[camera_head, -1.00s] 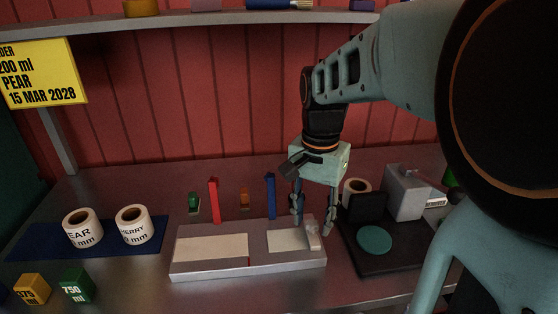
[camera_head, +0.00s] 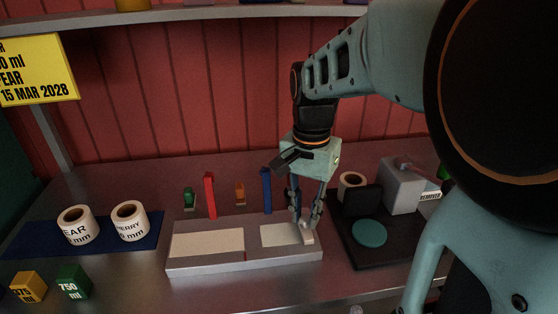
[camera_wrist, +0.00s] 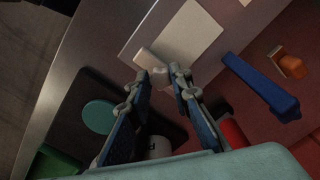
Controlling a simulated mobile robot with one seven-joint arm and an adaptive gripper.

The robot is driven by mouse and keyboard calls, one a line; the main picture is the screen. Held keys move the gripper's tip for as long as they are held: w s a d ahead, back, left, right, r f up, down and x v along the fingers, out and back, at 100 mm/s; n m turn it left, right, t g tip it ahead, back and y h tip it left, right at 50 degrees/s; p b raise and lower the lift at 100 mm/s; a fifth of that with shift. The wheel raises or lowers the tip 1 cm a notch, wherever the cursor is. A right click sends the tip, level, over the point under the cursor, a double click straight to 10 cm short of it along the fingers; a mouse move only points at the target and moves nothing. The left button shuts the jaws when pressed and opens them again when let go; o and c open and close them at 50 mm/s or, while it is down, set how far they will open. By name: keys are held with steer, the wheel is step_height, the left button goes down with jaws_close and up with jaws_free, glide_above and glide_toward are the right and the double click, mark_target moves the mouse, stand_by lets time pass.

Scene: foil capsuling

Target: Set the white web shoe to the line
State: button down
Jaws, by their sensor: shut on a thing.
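The white web shoe (camera_head: 306,235) is a small pale block with an upright knob at the right end of the grey tray fixture (camera_head: 215,264). My gripper (camera_head: 304,222) points down over it, its fingers closed in on the knob. In the wrist view the shoe (camera_wrist: 152,62) shows just beyond the fingertips (camera_wrist: 159,76), with the knob between them. A thin dark red line (camera_head: 245,254) shows on the fixture's front, between its two pale pads, left of the shoe.
A black stand with a teal disc (camera_head: 369,233) is close on the right. Red (camera_head: 210,194) and blue (camera_head: 266,190) upright pieces stand behind the fixture. Label rolls (camera_head: 130,221) sit on a blue mat at left. The bench in front of the fixture is mostly clear.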

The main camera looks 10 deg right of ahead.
mark_target(285, 234)
steer(key=a, duration=0.4)
steer(key=c, duration=1.7)
jaws_free()
steer(key=shift+a, duration=0.15)
steer(key=shift+c, duration=0.2)
steer(key=shift+r, duration=0.1)
step_height(285, 234, up, 12)
steer(key=shift+w, duration=0.1)
